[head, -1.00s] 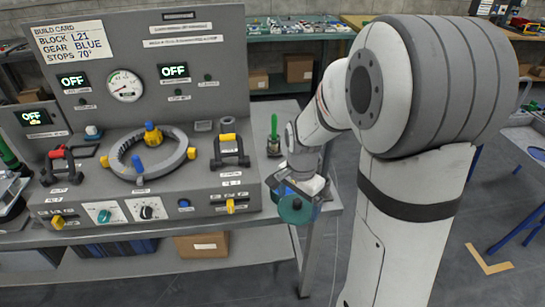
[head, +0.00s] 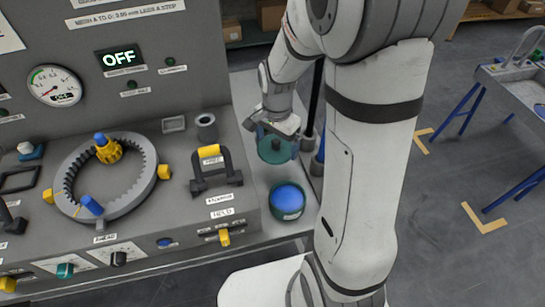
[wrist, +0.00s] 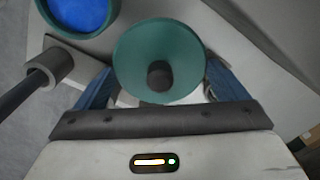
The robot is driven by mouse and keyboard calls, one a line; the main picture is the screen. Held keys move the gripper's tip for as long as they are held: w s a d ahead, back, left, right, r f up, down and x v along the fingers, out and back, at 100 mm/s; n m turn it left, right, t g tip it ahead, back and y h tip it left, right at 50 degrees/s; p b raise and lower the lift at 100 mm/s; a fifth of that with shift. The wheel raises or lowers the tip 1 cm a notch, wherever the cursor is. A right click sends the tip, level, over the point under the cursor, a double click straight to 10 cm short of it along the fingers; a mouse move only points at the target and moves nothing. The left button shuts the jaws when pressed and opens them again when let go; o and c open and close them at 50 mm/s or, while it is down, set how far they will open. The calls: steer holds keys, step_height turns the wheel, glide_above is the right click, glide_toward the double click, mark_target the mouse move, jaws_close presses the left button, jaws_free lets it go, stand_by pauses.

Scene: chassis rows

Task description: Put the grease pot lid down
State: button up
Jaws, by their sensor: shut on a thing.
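The grease pot lid is a teal disc with a dark round knob (wrist: 160,75). In the head view the lid (head: 272,153) is below my gripper (head: 279,142), which is shut on it. In the wrist view its blue fingers (wrist: 160,92) flank the lid. The open grease pot (head: 287,215), teal with blue grease inside, stands on the bench nearer the front edge. It also shows at the top left of the wrist view (wrist: 112,22). The lid is apart from the pot, behind it. I cannot tell whether its underside touches the bench.
A dark rod in a grey collar (wrist: 50,66) stands close to the left finger in the wrist view. The grey console with a toothed ring (head: 146,187) and a yellow-topped black handle (head: 212,172) is left of the pot. A grey cup (head: 206,128) stands on the console.

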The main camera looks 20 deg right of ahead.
mark_target(276, 168)
step_height(276, 168, down, 8)
steer(key=shift+f, duration=0.1)
steer(key=shift+f, duration=0.1)
stand_by(0.3)
steer(key=o, duration=0.5)
steer(key=shift+f, duration=0.1)
steer(key=shift+o, duration=0.8)
